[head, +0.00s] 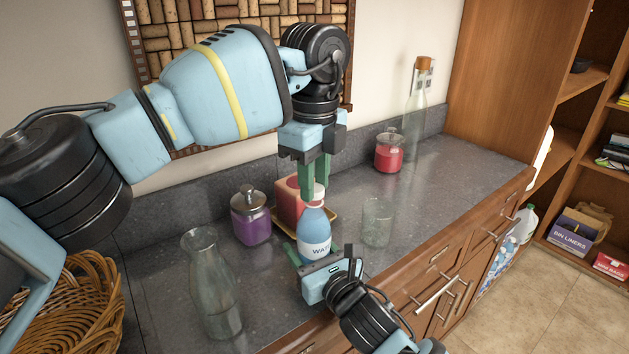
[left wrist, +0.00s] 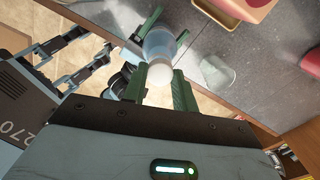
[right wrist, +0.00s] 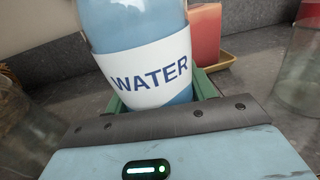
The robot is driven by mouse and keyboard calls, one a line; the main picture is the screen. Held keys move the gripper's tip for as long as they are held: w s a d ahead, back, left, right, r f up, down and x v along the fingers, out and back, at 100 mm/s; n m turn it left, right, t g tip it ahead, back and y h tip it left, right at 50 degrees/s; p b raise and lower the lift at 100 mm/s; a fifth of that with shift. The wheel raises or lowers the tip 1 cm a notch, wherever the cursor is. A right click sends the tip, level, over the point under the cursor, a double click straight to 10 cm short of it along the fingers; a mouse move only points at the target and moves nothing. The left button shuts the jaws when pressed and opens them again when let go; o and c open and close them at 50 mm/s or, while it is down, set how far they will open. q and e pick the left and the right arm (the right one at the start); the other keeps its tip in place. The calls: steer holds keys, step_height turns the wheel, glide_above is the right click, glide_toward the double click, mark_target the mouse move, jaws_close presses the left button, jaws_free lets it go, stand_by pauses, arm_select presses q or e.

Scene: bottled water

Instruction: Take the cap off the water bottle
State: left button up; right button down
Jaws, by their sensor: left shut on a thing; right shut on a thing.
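A blue water bottle (head: 315,232) with a white label and a white cap (head: 317,192) stands upright near the counter's front edge. My left gripper (head: 313,185) points down from above, its green fingers on either side of the cap, shut on it. In the left wrist view the white cap (left wrist: 160,75) shows between the fingertips. My right gripper (head: 308,262) comes from the front and is shut around the lower part of the bottle. In the right wrist view the bottle's label (right wrist: 148,72) reads WATER, and green fingers flank it.
A glass carafe (head: 211,285) and a purple jar (head: 250,217) stand left of the bottle. A pink block (head: 288,200) on a yellow tray (head: 283,227) is just behind. An empty glass (head: 377,222) stands to the right. A red jar (head: 388,155) and a corked bottle (head: 414,115) are farther back.

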arm_select(q)
steer(key=shift+r, duration=0.65)
jaws_close()
steer(key=shift+r, duration=0.15)
steer(key=shift+r, duration=1.95)
arm_select(e)
steer(key=shift+c, duration=2.2)
jaws_free()
arm_select(q)
steer(key=shift+r, duration=0.3)
arm_select(e)
steer(key=v, duration=1.2)
